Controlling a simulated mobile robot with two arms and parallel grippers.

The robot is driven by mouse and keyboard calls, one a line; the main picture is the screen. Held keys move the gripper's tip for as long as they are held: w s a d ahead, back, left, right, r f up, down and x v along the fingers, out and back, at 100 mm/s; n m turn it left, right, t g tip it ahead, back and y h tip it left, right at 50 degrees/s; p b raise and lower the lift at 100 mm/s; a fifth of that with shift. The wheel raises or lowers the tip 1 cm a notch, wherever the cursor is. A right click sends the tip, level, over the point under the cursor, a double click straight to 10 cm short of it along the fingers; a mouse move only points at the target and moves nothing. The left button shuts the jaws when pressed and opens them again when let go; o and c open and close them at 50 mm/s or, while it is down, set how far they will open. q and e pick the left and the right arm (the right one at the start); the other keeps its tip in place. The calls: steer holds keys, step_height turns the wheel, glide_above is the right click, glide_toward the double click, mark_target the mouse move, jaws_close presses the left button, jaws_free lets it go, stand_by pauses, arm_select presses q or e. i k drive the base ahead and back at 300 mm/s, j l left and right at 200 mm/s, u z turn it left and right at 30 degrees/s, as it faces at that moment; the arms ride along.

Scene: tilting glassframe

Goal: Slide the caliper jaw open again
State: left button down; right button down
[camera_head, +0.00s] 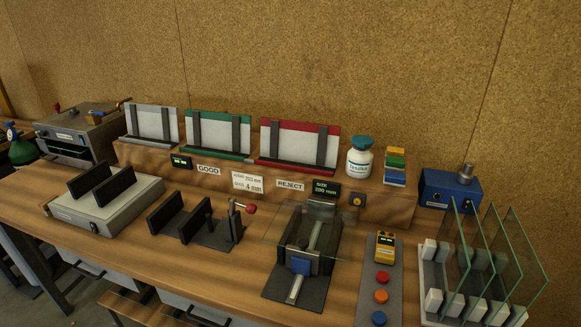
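The caliper (282,283) is a dark gauge with a pale metal rail, standing on the bench right of centre. Its blue sliding jaw (301,265) sits on the rail toward the near end. A clear glass pane (345,238) lies flat across the caliper, behind the blue jaw. I cannot tell whether the jaw touches the pane's edge. A small display (326,190) behind the caliper shows SIZE and what looks like 200 mm. Neither of my grippers is in view.
A button panel (380,305) with a yellow device stands right of the caliper. Upright glass panes (505,260) stand in a rack at far right. A red-knobbed clamp (236,220) stands to the left. A raised shelf (400,207) with GOOD and REJECT labels runs behind.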

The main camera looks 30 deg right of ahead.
mark_target(301, 260)
steer(key=z, duration=1.1)
